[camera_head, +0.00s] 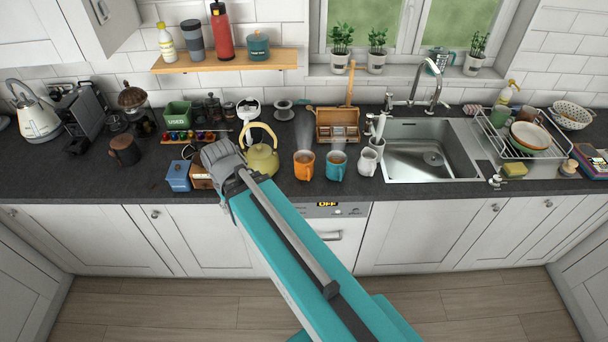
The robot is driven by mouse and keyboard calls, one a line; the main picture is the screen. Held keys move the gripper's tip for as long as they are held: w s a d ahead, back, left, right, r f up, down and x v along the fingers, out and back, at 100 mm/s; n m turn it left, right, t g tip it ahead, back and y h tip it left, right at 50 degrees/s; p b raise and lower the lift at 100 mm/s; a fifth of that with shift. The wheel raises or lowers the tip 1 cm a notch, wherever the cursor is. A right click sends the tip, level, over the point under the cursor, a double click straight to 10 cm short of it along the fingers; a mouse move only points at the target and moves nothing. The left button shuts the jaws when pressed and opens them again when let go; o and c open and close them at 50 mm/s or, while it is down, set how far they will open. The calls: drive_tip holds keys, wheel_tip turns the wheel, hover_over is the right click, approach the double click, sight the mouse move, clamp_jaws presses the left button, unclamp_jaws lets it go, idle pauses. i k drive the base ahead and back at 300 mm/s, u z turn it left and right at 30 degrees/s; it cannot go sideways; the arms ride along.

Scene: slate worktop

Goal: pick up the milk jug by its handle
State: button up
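A small white jug (367,162) stands upright on the dark worktop, just left of the sink and right of a teal mug; it looks like the milk jug. Its handle is too small to make out clearly. My gripper (220,158) is at the grey far end of my teal arm, well to the left of the jug, beside the yellow-green kettle. Its fingers are not distinct at this angle, so I cannot tell whether they are open or shut. The jug stands apart from it.
The kettle (262,157), an orange mug (303,166) and a teal mug (337,166) stand between my gripper and the jug. A wooden caddy (337,124) is behind the mugs. The sink (430,152) lies to the jug's right. The worktop's front strip (335,192) is clear.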

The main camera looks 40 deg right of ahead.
sight(367, 165)
drive_tip(key=z, duration=1.5)
